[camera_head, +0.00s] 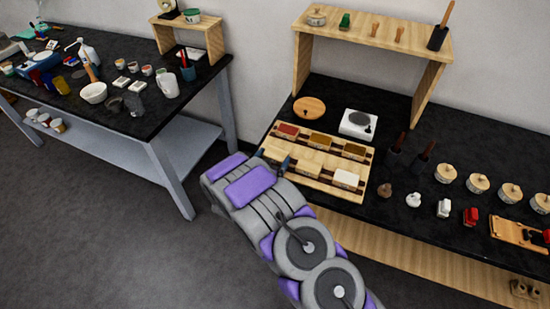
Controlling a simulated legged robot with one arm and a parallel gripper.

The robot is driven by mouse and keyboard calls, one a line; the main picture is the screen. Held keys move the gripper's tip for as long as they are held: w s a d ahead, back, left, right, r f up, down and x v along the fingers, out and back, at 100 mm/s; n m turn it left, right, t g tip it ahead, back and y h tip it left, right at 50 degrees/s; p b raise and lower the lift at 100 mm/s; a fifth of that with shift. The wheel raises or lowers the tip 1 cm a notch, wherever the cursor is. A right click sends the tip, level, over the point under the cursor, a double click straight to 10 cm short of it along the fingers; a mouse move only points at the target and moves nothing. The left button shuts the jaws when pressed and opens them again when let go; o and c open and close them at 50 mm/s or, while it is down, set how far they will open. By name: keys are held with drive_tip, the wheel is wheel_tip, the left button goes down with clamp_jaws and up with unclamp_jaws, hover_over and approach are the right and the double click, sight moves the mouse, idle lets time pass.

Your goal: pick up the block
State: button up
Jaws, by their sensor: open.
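Several wooden blocks sit in two rows on a light wooden tray (327,187) on the black right-hand table. The back row has a red-topped block (287,132), a brown-topped block (319,141) and another brown-topped block (353,152). The front row shows a plain wooden block (308,169) and a white-topped block (346,179). Which one is meant by the block, I cannot tell. My gripper (281,161) is at the tray's front left end, partly hidden by my grey and purple arm. It is open, and I see nothing held. The tray's front left corner is covered.
Behind the tray are a round wooden lid (309,107) and a white scale (358,124), under a wooden shelf (374,32). Wooden-lidded jars (478,184) and small figures (413,199) stand to the right. A cluttered table (128,118) is at left, with open floor between.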

drive_tip(key=shift+w+f, duration=0.1)
drive_tip(key=shift+w, duration=0.15)
drive_tip(key=shift+a, duration=0.35)
drive_tip(key=shift+d, duration=0.35)
drive_tip(key=c, duration=0.7)
drive_tip(key=shift+o, duration=0.2)
drive_tip(key=shift+a, duration=0.1)
